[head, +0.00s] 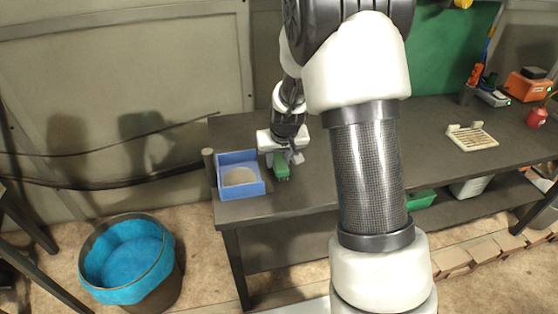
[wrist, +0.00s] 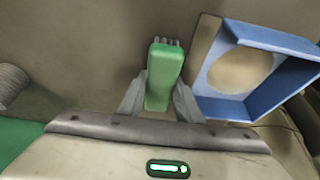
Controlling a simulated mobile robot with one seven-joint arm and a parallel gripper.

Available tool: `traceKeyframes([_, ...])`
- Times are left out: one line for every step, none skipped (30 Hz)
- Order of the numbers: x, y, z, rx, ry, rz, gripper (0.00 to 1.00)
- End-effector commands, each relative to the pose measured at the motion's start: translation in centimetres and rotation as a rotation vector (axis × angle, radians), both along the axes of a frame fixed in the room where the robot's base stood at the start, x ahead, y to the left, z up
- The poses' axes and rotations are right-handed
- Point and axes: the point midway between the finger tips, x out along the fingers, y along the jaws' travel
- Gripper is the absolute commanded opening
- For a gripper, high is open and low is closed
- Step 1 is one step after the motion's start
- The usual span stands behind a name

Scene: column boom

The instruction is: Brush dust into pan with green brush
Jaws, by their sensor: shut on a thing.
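The green brush (head: 281,166) is held in my gripper (head: 281,158) at the left end of the dark table. In the wrist view my gripper (wrist: 160,100) has one finger on each side of the green brush (wrist: 163,76), and its bristles show at the far end. The blue pan (head: 222,184) sits on the table just left of the brush. A round tan patch of dust (head: 240,177) lies inside it. The wrist view also shows the blue pan (wrist: 275,37) and the dust (wrist: 240,71) to the right of the brush. The brush and pan appear apart.
A bin with a blue liner (head: 128,262) stands on the floor left of the table (head: 330,187). A white slotted tray (head: 472,137), an orange box (head: 528,87) and a red item (head: 537,117) are on the right side. The table between is largely clear.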

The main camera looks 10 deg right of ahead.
Motion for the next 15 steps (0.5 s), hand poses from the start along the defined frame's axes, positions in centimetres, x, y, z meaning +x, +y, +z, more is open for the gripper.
traceKeyframes([0.2, -0.1, 1.4, 0.0, -0.006, 0.0, 0.13])
traceKeyframes([0.2, -0.1, 2.3, 0.0, -0.006, 0.0, 0.13])
traceKeyframes([0.2, -0.1, 2.6, -0.001, -0.004, 0.0, 0.13])
traceKeyframes([0.2, -0.2, 2.8, -0.001, -0.003, 0.0, 0.13])
traceKeyframes([0.2, -0.2, 3.0, -0.001, -0.003, 0.0, 0.13])
traceKeyframes([0.3, -0.2, 3.4, -0.001, -0.002, 0.0, 0.13])
traceKeyframes([0.3, -0.2, 3.6, -0.001, -0.002, 0.0, 0.13])
traceKeyframes([0.3, -0.3, 3.9, -0.001, -0.002, 0.0, 0.13])
traceKeyframes([0.4, -0.3, 4.3, 0.0, -0.003, 0.0, 0.13])
traceKeyframes([0.4, -0.3, 4.6, 0.0, -0.003, 0.0, 0.13])
traceKeyframes([0.5, -0.3, 4.8, -0.001, -0.003, 0.0, 0.13])
traceKeyframes([0.5, -0.3, 5.2, -0.001, -0.004, 0.0, 0.13])
traceKeyframes([0.6, -0.4, 5.5, -0.001, -0.004, 0.0, 0.13])
traceKeyframes([0.6, -0.4, 5.8, -0.001, -0.004, 0.0, 0.13])
traceKeyframes([0.6, -0.4, 6.1, -0.001, -0.004, -0.001, 0.13])
